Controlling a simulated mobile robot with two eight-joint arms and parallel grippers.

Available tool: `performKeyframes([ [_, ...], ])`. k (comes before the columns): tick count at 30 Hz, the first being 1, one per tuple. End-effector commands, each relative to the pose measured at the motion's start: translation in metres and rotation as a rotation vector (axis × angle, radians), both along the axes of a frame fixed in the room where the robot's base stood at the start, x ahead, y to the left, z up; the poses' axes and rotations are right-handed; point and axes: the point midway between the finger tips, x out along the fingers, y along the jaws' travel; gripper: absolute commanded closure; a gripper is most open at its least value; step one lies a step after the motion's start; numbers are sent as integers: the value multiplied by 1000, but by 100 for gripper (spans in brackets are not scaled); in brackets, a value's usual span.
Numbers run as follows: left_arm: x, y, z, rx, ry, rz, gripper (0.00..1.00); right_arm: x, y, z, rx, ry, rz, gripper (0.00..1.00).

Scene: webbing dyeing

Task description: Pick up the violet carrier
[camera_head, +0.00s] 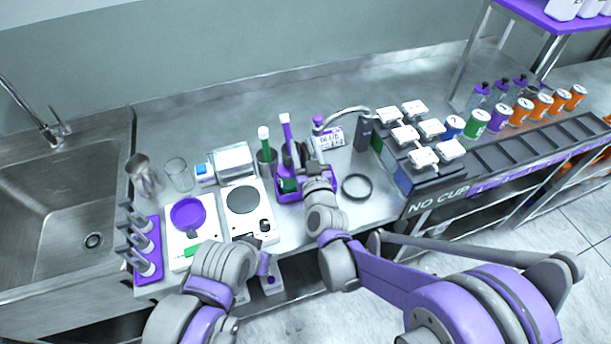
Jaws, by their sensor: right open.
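The violet carrier (322,193) sits on the steel counter near the middle of the view. A violet upright part rises from it, and dark and green items show at its left side. My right gripper (303,170) is open and right over the carrier, partly covering it. I cannot tell whether its fingers touch the carrier. My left gripper (257,285) is low in front of the counter edge, apart from the carrier. Its fingers look spread, with nothing seen between them.
Two white scales, one with a violet dish (188,215), stand left of the carrier. A sink (70,210) is at far left.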

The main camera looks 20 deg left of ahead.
Motion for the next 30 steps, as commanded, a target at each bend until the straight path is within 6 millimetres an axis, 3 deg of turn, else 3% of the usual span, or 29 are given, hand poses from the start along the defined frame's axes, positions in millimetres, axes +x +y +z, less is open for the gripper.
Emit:
performKeyframes([
  [3, 2, 0, 6, 0, -4, 0, 50, 12, 6, 1, 1, 0, 0, 46],
  [11, 2, 0, 5, 0, -4, 0, 50, 14, 7, -1, 0, 1, 0, 46],
  [21, 2, 0, 5, 0, -4, 0, 50, 14, 7, 0, 1, 0, 0, 100],
  [30, 2, 0, 5, 0, -4, 0, 50, 14, 7, 0, 1, 0, 0, 100],
])
